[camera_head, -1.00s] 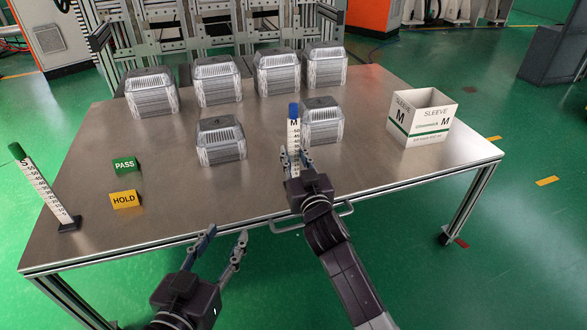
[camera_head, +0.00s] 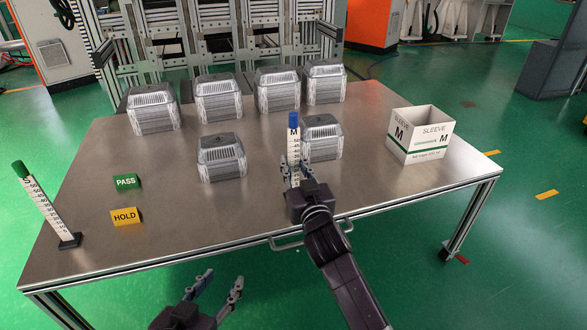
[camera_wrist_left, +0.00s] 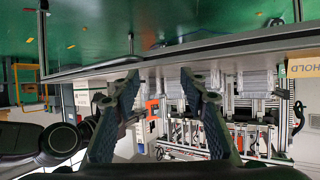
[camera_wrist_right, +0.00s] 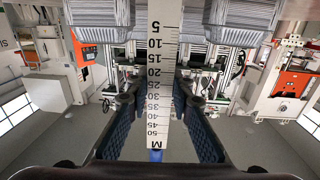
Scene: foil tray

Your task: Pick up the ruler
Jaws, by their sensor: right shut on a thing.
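A white ruler (camera_head: 293,146) with a blue top and the letter M stands upright near the middle of the table. My right gripper (camera_head: 297,176) is shut on it, and the gripper hides its lower end in the head view. In the right wrist view the ruler (camera_wrist_right: 162,60) runs between the two fingers (camera_wrist_right: 157,108), its scale facing the camera. A second white ruler (camera_head: 43,205) with a green top stands in a dark base at the table's left edge. My left gripper (camera_head: 222,284) is open and empty in front of the table's near edge.
Several clear lidded stacks (camera_head: 222,160) stand at the back and middle of the table (camera_head: 200,225); one is just right of the ruler. A white SLEEVE box (camera_head: 420,138) is at the right.

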